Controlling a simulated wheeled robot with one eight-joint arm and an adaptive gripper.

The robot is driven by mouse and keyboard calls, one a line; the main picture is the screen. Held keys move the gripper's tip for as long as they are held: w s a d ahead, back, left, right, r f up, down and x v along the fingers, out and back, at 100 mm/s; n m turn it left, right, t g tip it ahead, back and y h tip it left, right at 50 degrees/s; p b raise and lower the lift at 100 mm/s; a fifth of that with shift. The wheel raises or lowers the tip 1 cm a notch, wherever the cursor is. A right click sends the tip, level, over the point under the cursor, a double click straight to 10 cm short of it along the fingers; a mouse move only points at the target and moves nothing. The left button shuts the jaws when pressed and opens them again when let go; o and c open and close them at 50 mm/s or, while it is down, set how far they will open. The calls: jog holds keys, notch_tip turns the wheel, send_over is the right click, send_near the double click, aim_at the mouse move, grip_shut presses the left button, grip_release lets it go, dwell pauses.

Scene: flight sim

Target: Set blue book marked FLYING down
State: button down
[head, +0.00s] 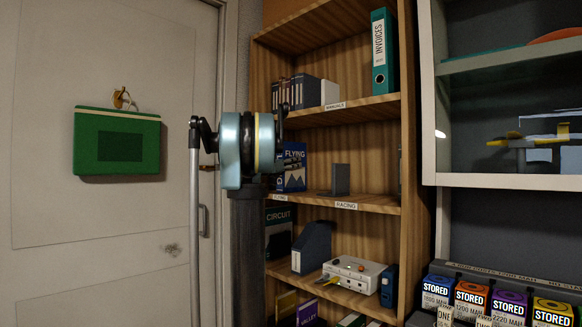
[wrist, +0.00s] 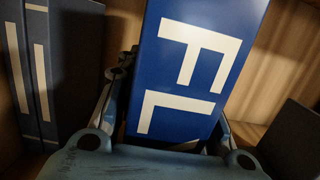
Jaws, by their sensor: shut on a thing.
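The blue book marked FLYING (head: 294,165) is in the head view on the bookcase's middle shelf, partly behind my arm. In the wrist view the blue book (wrist: 190,70) fills the centre, its white letters FL turned sideways. My gripper (wrist: 170,140) is shut on it, with a finger on each side of the book. In the head view my arm hides the gripper's fingers. The shelf (head: 355,203) carries a label reading RACING and another partly hidden label at left. I cannot tell whether the book's bottom touches the shelf.
A dark grey bookend (head: 340,179) stands right of the book on the same shelf. Dark blue volumes (wrist: 55,70) stand left of it in the wrist view. A white box (head: 353,273) is on the shelf below. A green case (head: 117,141) hangs on the door at left.

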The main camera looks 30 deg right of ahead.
jog(key=c, duration=1.1)
grip_release()
